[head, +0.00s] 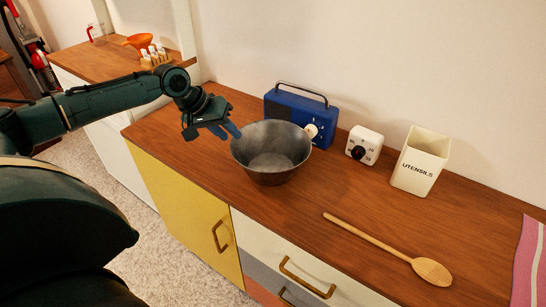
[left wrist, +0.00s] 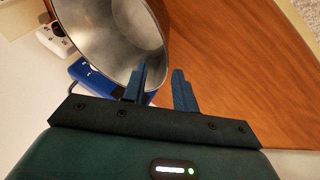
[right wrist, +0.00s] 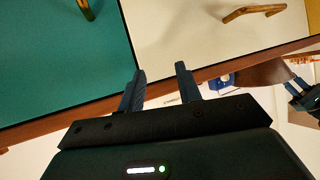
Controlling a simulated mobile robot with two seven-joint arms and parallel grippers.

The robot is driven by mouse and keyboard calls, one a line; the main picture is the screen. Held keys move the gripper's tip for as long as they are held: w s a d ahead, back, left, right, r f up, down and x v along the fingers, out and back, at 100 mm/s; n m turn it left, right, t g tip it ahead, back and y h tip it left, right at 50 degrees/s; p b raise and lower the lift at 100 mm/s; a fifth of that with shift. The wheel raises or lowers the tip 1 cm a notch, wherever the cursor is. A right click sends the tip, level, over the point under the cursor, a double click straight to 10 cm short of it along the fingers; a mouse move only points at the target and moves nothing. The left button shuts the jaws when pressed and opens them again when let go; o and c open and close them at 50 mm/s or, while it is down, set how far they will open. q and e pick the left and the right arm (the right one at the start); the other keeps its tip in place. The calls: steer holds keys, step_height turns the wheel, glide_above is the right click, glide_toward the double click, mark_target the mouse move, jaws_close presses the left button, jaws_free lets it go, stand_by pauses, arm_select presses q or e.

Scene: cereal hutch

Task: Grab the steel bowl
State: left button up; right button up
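The steel bowl (head: 271,160) stands upright and empty on the wooden counter, in front of a blue radio. My left gripper (head: 231,134) is at the bowl's left rim, fingers pointing toward it. In the left wrist view the bowl (left wrist: 120,30) fills the upper left. The left gripper's fingers (left wrist: 160,80) are apart there, with the bowl's rim at or between their tips; contact cannot be told. My right gripper (right wrist: 160,82) is open and empty, away from the bowl and out of the head view.
Behind the bowl are the blue radio (head: 290,107), a white timer (head: 364,145) and a utensils box (head: 420,161). A wooden spoon (head: 385,245) lies right of the bowl, and a pink cloth (head: 528,262) at the far right. The counter left of the bowl is clear.

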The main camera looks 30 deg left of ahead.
mark_target(251, 154)
arm_select(q)
steer(key=x, duration=0.3)
steer(key=shift+a+x, duration=0.2)
steer(key=shift+x, duration=1.1)
steer(key=shift+a+x, duration=0.2)
steer(key=shift+x, duration=1.15)
steer(key=shift+w, duration=0.1)
steer(key=shift+c, duration=0.6)
jaws_close()
